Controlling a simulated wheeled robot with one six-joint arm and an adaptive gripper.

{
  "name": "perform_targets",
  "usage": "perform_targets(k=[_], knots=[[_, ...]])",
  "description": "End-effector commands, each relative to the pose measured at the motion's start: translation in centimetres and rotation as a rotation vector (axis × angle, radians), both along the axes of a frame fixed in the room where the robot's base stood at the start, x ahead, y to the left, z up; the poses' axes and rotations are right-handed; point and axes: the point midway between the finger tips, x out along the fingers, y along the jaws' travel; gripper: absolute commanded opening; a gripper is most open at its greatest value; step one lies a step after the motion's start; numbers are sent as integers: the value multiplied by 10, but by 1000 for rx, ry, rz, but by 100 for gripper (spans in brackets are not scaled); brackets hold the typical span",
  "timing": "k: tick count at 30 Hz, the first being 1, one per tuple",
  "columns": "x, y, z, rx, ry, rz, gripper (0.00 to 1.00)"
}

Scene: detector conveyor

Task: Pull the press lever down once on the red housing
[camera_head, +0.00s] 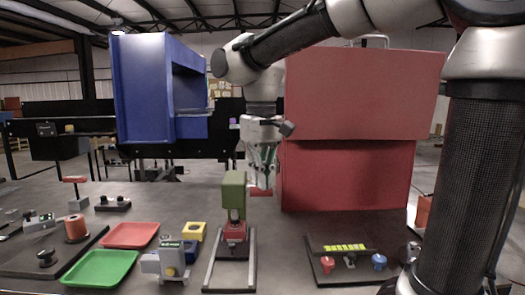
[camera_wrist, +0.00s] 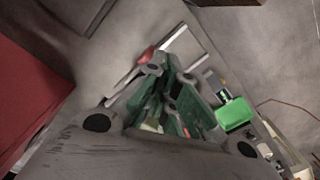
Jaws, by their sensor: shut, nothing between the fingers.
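The press has a green upper body (camera_head: 234,190) on a dark column, between two grey rails on the table. The red housing (camera_head: 235,232) sits low under the green body. A red lever handle (camera_head: 262,192) sticks out to the right of the green body. My gripper (camera_head: 263,186) is shut and points down, its tips at or just above the handle; contact cannot be told. In the wrist view, my green-padded fingers (camera_wrist: 171,78) are close together, with a red part (camera_wrist: 145,56) near their tips. The fingers hide much of the press there.
A large red cabinet (camera_head: 345,175) stands close behind and right of my gripper; a blue machine (camera_head: 143,95) stands behind left. A red tray (camera_head: 130,235), a green tray (camera_head: 100,268) and a yellow block (camera_head: 194,230) lie left. A dark button panel (camera_head: 375,250) lies right.

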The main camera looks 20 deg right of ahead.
Motion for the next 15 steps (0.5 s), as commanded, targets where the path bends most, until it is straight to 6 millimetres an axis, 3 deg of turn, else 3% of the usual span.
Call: perform_targets(k=[15], knots=[[18, -6, 37, 0, 0, -1, 0]])
